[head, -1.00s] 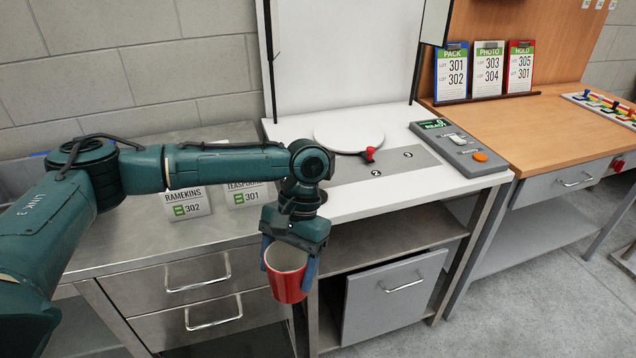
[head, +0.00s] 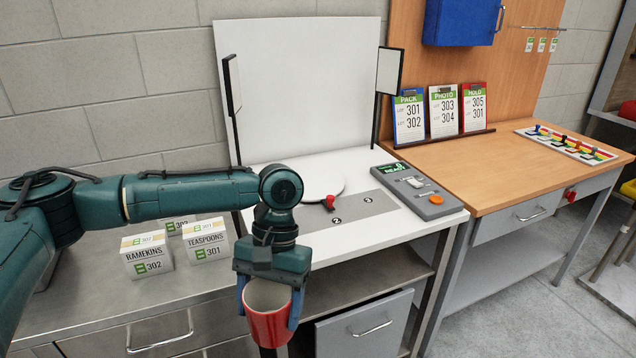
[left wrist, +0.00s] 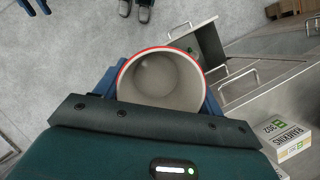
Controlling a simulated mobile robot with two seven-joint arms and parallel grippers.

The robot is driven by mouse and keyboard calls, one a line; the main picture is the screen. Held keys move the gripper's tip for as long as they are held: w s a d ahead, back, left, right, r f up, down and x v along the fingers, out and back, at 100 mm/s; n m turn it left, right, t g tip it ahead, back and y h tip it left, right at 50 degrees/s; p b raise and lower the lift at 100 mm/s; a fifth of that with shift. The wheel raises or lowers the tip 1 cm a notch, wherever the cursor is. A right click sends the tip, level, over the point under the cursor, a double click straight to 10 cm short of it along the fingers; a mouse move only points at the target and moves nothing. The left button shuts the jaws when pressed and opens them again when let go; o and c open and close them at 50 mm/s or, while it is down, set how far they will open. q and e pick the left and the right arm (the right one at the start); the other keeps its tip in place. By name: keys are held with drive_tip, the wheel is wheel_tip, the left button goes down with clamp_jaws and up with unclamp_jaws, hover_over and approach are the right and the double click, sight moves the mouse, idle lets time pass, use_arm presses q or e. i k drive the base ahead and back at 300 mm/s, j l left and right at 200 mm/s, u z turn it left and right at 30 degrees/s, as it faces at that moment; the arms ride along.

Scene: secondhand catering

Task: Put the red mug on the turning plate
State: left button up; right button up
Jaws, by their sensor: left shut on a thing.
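The red mug (head: 268,322) with a pale inside is held upright by my left gripper (head: 270,300), its blue fingers shut on both sides of it. The mug is in front of the counter edge, in the air. In the left wrist view the mug (left wrist: 160,80) shows from above and looks empty, between the fingers. The turning plate (head: 318,180) is a white disc on the white photo table, behind and right of the gripper, partly hidden by my left arm. A small red knob (head: 330,202) sits at its front edge. My right gripper is not in view.
A control box (head: 415,186) with an orange button stands right of the plate. Two upright panels (head: 390,70) flank the white backdrop (head: 300,90). Labelled boxes (head: 207,240) stand on the steel counter at left. A drawer (head: 365,325) is below the photo table.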

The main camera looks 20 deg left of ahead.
sight(319, 187)
drive_tip(key=i+l, duration=0.1)
drive_tip(key=l, duration=0.35)
drive_tip(key=i+l+u, duration=0.1)
drive_tip(key=l, duration=0.35)
drive_tip(key=i+l+u, duration=0.1)
drive_tip(key=i, duration=0.45)
drive_tip(key=i+l, duration=0.15)
drive_tip(key=i, duration=0.35)
drive_tip(key=i+j+u, duration=0.1)
drive_tip(key=i+j, duration=0.2)
